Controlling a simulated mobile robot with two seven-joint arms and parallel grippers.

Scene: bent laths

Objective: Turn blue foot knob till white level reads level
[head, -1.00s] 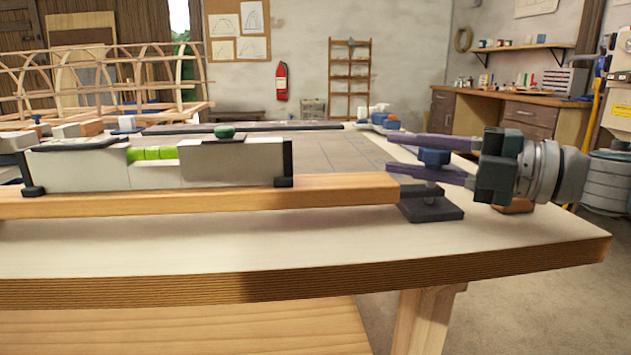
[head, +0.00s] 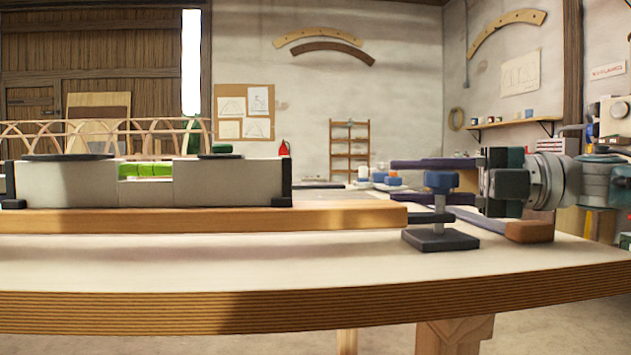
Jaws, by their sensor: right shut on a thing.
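The white level (head: 230,182) lies along a wooden beam (head: 200,221) at the left, with a green vial (head: 145,171) in its middle. Its bubble is too small to make out. The beam looks close to horizontal in the picture. My left gripper is out of view.
The pale worktop (head: 300,262) is clear in front of the beam, down to its layered front edge. A brown block (head: 530,231) lies right of the foot. Small pots (head: 379,176) stand behind the gripper.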

